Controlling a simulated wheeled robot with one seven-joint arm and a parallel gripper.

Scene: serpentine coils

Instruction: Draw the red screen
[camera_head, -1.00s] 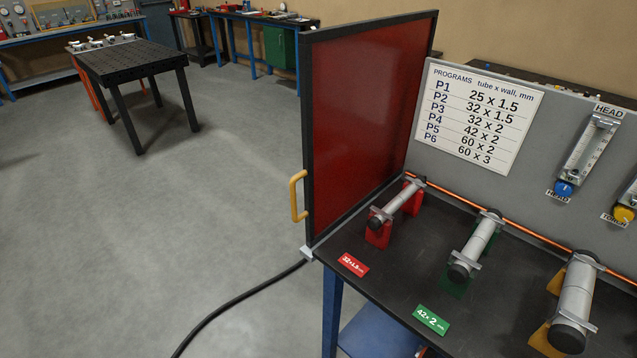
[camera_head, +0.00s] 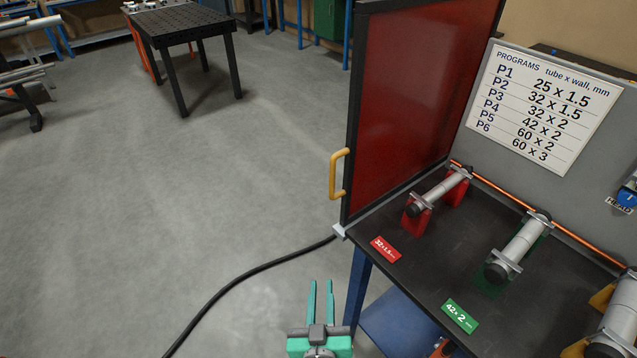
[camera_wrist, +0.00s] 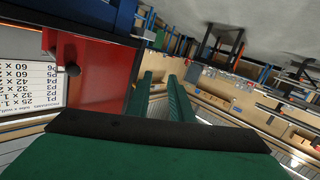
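The red screen (camera_head: 408,105) is a dark-framed red panel standing upright at the left end of the bench. Its yellow handle (camera_head: 338,174) sits on the near vertical edge of the frame. My gripper (camera_head: 320,290) has two green fingers, parallel with a gap between them and nothing in the gap. It is low in the head view, below the handle and apart from it, left of the bench's front corner. In the wrist view the fingers (camera_wrist: 160,90) also stand apart, and the red screen (camera_wrist: 90,72) shows upside down at the left. I cannot make out the handle there.
The bench top (camera_head: 400,280) holds tube tools on red and green stands. A programs board (camera_head: 543,105) stands behind. A black cable (camera_head: 235,288) runs over the floor to the bench corner. A black table (camera_head: 185,22) stands far back; the floor left of the screen is clear.

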